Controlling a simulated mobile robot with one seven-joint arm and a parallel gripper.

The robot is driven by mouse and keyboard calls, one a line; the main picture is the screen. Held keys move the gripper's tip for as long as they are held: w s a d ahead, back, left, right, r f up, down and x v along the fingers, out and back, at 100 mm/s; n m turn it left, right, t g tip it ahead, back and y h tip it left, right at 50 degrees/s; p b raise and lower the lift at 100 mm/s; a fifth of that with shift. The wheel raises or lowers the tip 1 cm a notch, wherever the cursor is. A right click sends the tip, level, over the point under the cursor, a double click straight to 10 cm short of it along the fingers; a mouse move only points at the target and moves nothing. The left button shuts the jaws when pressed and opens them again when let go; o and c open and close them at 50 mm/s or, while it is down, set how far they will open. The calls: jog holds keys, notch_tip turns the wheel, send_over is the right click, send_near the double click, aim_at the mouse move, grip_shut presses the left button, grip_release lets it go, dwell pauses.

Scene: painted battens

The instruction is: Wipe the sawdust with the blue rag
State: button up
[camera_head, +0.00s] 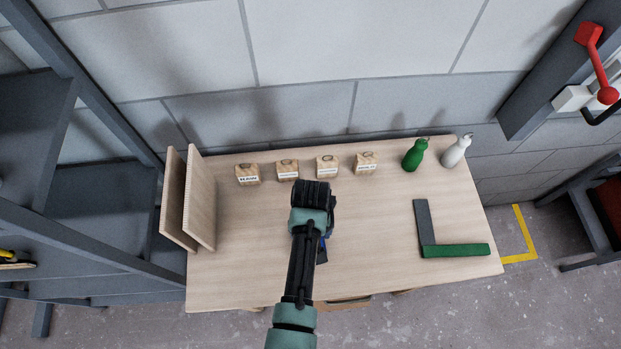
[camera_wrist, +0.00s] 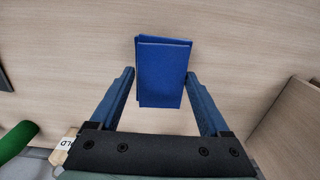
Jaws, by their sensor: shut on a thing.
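The blue rag is a folded, flat rectangle; in the wrist view the rag (camera_wrist: 163,92) lies between the two fingers of my gripper (camera_wrist: 160,75), which is shut on it. In the head view my gripper (camera_head: 318,240) is over the middle of the table, mostly hidden by my own arm. Only a dark blue sliver of the rag (camera_head: 321,256) shows there. I cannot make out any sawdust in either view. Whether the rag touches the tabletop (camera_head: 370,220) I cannot tell.
Several labelled wooden blocks (camera_head: 287,170) stand along the back. A green bottle (camera_head: 414,155) and a white bottle (camera_head: 456,151) are at back right. A grey batten (camera_head: 423,220) and a green batten (camera_head: 456,250) form an L at right. Upright boards (camera_head: 200,198) stand at left.

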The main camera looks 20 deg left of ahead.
notch_tip(320, 180, up, 2)
jog(key=shift+w+d+r+p, duration=0.1)
jog(key=shift+p, duration=0.55)
notch_tip(320, 180, up, 3)
jog(key=p, duration=0.2)
jog(key=shift+p, duration=0.3)
